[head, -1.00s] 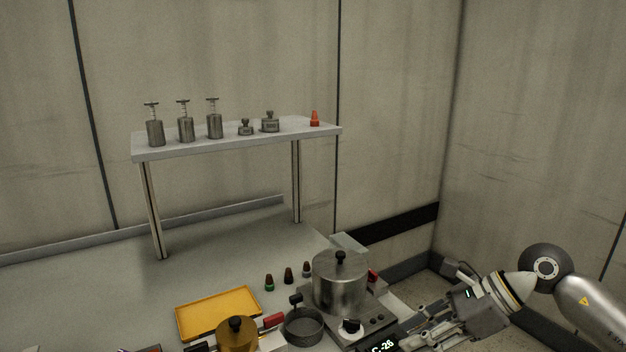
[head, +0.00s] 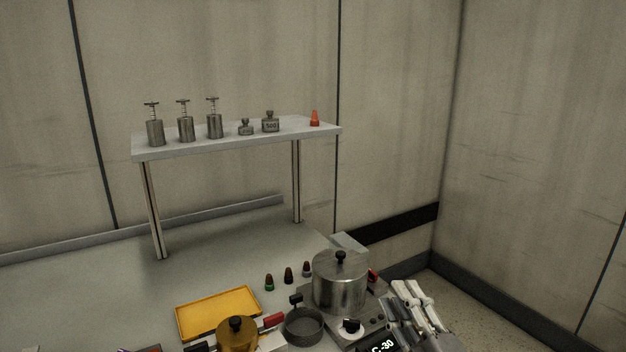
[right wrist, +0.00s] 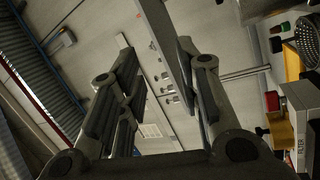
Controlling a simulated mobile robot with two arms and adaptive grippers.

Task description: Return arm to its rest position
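My right gripper (head: 405,298) shows at the lower right of the head view, beside the machine with the steel pot (head: 339,284). In the right wrist view its two fingers (right wrist: 154,45) stand apart with nothing between them. It is open and empty. Most of the right arm is outside the head view. My left gripper is not in view.
The steel pot stands on a machine with a lit display (head: 383,344). Beside it are a dark round sieve (head: 303,327), a brass pot (head: 237,336) and a yellow tray (head: 181,324). A raised shelf (head: 235,138) holds several metal vessels.

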